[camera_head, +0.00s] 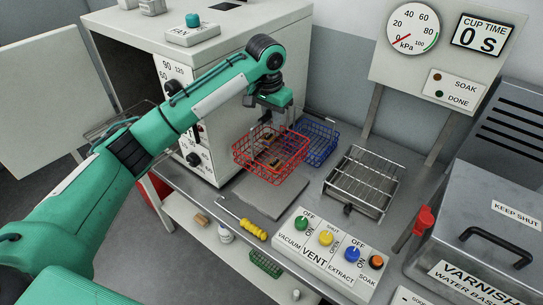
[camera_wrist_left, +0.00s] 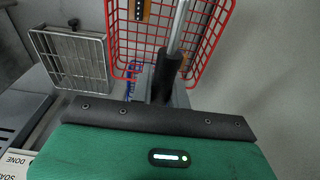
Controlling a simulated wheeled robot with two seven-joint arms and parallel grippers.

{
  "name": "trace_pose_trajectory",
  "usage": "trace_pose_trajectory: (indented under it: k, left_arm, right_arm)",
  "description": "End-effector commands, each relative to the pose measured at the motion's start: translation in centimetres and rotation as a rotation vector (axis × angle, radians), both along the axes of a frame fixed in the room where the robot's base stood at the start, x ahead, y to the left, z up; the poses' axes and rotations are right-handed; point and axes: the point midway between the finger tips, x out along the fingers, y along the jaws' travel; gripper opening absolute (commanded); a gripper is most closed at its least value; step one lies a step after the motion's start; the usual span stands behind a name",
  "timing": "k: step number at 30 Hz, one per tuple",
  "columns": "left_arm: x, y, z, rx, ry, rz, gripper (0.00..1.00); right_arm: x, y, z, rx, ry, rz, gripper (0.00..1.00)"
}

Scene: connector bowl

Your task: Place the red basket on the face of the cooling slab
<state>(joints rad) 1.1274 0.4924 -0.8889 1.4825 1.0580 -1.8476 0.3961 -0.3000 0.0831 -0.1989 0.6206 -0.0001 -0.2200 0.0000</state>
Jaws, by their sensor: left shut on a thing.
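My left gripper (camera_head: 276,116) is shut on the red basket (camera_head: 270,170), a wire basket with small brown pieces inside. The basket hangs roughly level over the flat grey slab (camera_head: 262,198), which I take as the cooling slab; a gap seems to show between them. The basket hides the slab's back part. The left wrist view shows the red basket's mesh (camera_wrist_left: 215,45) beyond the dark gripper fingers (camera_wrist_left: 163,80). My right gripper is not in view.
A blue wire basket (camera_head: 318,148) stands just behind the red one. A metal wire rack (camera_head: 362,184) lies to the right. The switch panel (camera_head: 326,250) and a yellow-handled tool (camera_head: 252,229) are at the front. The oven (camera_head: 217,110) stands at the left.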

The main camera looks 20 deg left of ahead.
Motion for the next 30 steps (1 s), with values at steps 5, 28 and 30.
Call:
trace_pose_trajectory:
  k: [5,28,30]
  left_arm:
    - [-0.1,0.1,-4.4,0.002,0.002,0.001,0.0]
    - [0.0,0.0,-13.0,-0.001,-0.004,0.001,0.0]
    - [0.0,0.0,-13.0,-0.001,-0.004,0.001,0.0]
  right_arm:
    - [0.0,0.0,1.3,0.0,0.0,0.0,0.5]
    - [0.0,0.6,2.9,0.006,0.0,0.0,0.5]
    - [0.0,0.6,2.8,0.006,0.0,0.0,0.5]
